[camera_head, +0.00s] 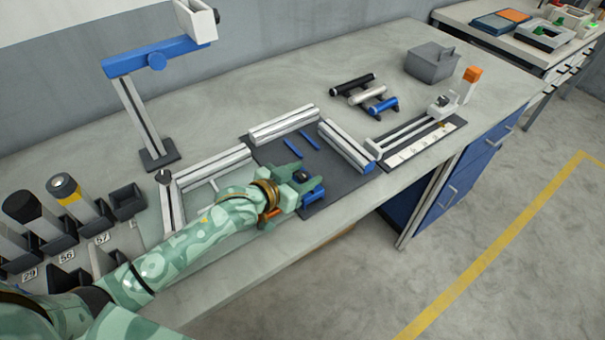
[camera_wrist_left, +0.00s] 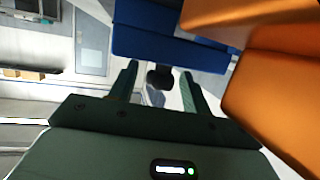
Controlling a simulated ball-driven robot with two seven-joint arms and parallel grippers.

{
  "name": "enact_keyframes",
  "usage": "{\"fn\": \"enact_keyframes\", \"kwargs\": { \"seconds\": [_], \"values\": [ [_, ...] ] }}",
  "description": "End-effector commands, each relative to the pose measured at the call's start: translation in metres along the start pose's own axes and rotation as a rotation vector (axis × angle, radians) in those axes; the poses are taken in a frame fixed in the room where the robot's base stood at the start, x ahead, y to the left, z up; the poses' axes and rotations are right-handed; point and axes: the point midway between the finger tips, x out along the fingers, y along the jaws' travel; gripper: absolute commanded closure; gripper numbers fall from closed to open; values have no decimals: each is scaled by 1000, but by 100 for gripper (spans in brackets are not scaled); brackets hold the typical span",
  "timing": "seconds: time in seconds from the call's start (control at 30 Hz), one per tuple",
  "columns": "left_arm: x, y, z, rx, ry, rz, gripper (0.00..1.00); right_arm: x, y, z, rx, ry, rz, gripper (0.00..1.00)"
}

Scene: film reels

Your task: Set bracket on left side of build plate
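The build plate (camera_head: 346,187) is a dark flat plate on the bench, with pale rails along its back and right edges. My left gripper (camera_head: 303,182) is over its front left part. A blue piece (camera_head: 314,196) and a small dark knob show at the fingers; I cannot tell for sure that this is the bracket. In the left wrist view, my left gripper's fingers (camera_wrist_left: 160,90) are apart, with the dark knob (camera_wrist_left: 160,77) between them and gaps at both sides. A blue block (camera_wrist_left: 165,45) lies beyond. My right gripper is not in view.
Two thin blue strips (camera_head: 293,147) lie on the plate. A rail (camera_head: 348,146) bounds its right. A blue-armed lamp stand (camera_head: 155,58), black and silver cylinders (camera_head: 352,84), and a grey box (camera_head: 431,64) stand farther back. Large orange shapes (camera_wrist_left: 270,90) fill the wrist view's right side.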

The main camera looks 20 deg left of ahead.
Motion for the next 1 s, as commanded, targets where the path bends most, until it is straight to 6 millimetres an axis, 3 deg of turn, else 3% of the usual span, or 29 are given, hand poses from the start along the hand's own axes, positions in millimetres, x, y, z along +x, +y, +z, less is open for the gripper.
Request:
{"fn": "enact_keyframes", "kwargs": {
  "seconds": [0.13, 0.23, 0.5, 0.7, 1.0],
  "values": [
    [-1, 0, -3, 0, 1, 0, 52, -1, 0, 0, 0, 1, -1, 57],
    [-14, 0, -3, 1, -1, -1, 52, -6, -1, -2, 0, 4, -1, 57],
    [-77, 0, -4, 0, -2, 0, 52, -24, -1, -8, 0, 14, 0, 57],
    [-111, 0, -3, 0, -1, -1, 52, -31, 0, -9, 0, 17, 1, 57],
    [-121, 0, -2, 0, 0, 0, 52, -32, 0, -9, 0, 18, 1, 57]
  ]
}}
